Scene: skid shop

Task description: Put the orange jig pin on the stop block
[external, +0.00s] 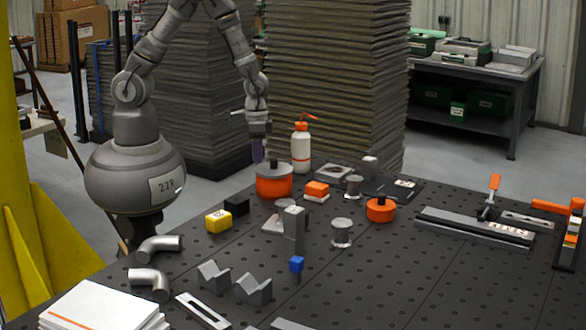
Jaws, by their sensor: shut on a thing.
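My gripper (257,150) points down above the back left of the dark table, just left of the large orange canister. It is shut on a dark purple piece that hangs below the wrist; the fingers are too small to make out. I cannot pick out an orange jig pin with certainty. A small pin with a blue head (296,264) stands near the front middle. A tall grey block (294,230) stands upright near the table's middle and may be the stop block, but I cannot tell for certain.
A large orange canister (273,184), white bottle (301,152), orange block (317,188) and smaller orange canister (380,211) stand nearby. Yellow (218,222) and black (236,205) blocks sit left. V-blocks (254,288) are in front.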

